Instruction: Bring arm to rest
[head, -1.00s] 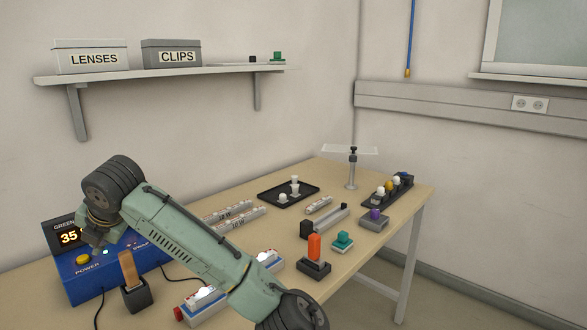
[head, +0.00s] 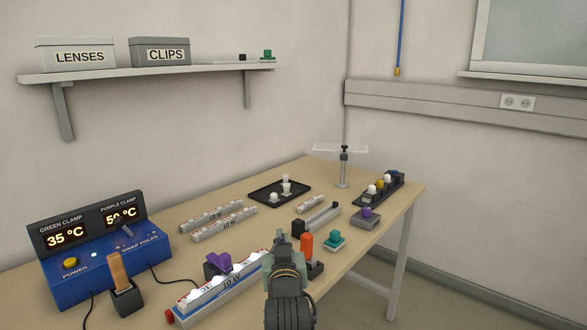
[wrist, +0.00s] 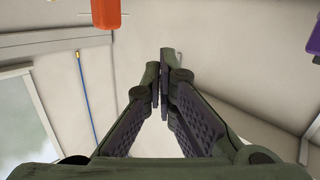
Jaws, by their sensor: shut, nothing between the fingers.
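My gripper is shut and empty in the wrist view (wrist: 162,78), its two fingers together in front of the wall. In the head view my arm shows at the bottom centre, seen end-on, in front of the white lamp bar (head: 222,288). Its upper end overlaps the area left of the orange handle (head: 306,245). Whether it touches anything there I cannot tell. An orange block shows at the top of the wrist view (wrist: 106,14) and a purple part at its right edge (wrist: 314,40).
A blue control box (head: 110,265) reading 35 °C stands at the left, near a wooden-handled tool (head: 118,270). A purple clamp (head: 218,263) sits behind the lamp bar. A black tray (head: 262,199), a teal-knobbed piece (head: 335,239) and a rack (head: 380,190) stand further back. A shelf (head: 190,72) hangs above.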

